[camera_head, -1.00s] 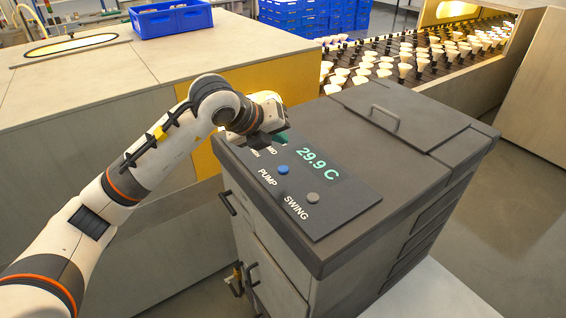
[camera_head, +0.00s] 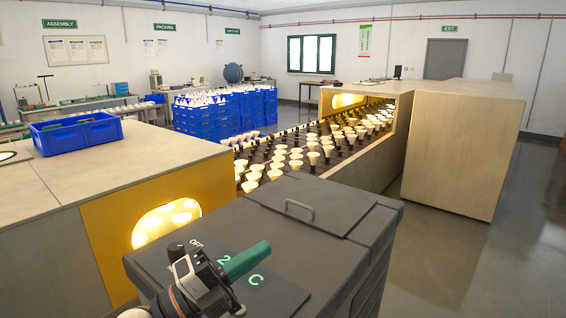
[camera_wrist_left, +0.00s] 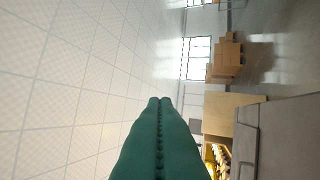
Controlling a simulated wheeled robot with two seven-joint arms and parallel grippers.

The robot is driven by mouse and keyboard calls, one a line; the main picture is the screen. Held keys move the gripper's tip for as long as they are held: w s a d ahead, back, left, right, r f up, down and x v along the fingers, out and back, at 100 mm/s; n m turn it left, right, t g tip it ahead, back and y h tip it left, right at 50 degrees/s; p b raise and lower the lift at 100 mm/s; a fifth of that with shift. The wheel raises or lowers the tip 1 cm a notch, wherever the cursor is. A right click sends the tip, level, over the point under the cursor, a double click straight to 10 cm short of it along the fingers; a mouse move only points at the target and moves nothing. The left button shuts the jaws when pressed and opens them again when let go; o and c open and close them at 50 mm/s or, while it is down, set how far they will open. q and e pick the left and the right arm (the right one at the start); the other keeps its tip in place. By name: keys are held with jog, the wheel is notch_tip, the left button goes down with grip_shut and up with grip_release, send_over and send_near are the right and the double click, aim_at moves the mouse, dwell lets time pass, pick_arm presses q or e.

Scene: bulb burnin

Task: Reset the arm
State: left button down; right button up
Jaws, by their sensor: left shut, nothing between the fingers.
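My left gripper (camera_head: 248,260) shows at the bottom of the head view, in front of and partly over the control panel (camera_head: 268,293) of the dark grey machine. Its green fingers are shut against each other and hold nothing. In the left wrist view the shut green fingers (camera_wrist_left: 160,135) point toward the far wall and ceiling, with the machine's grey top (camera_wrist_left: 285,140) at the right. The gripper hides much of the panel's display and labels; a dark knob beside OFF shows. My right gripper is in neither view.
The grey machine's lid has a handle (camera_head: 286,208). Behind it runs a conveyor with many bulbs (camera_head: 312,158). A blue crate (camera_head: 76,134) sits on the bench at left, and stacked blue crates (camera_head: 225,112) stand farther back. Open floor (camera_head: 455,240) lies at right.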

pick_arm(q)
jog(key=w+a+f+n+t+y, duration=0.1)
jog(key=a+f+n+t+y, duration=0.1)
jog(key=a+n+t+y, duration=0.55)
jog(key=w+a+f+n+t+y, duration=0.1)
jog(key=a+f+n+t+y, duration=0.3)
jog(key=n+y, duration=0.65)
jog(key=s+a+f+n+g+y, duration=0.2)
jog(key=a+f+n+g+y, duration=0.3)
jog(key=f+n, duration=0.45)
jog(key=s+f+n+g+h, duration=0.1)
jog(key=s+f+g+h, duration=0.2)
jog(key=s+f+g, duration=1.5)
jog(key=s+f+t, duration=0.2)
jog(key=f, duration=1.1)
jog(key=s+f+t, duration=0.1)
jog(key=s+f, duration=0.1)
jog(key=f, duration=1.1)
jog(key=s+a+f+g, duration=0.1)
jog(key=s+a+f, duration=0.1)
jog(key=s+f, duration=1.5)
jog(key=shift+s+a+f, duration=0.15)
jog(key=shift+s+f, duration=0.15)
jog(key=shift+f, duration=0.45)
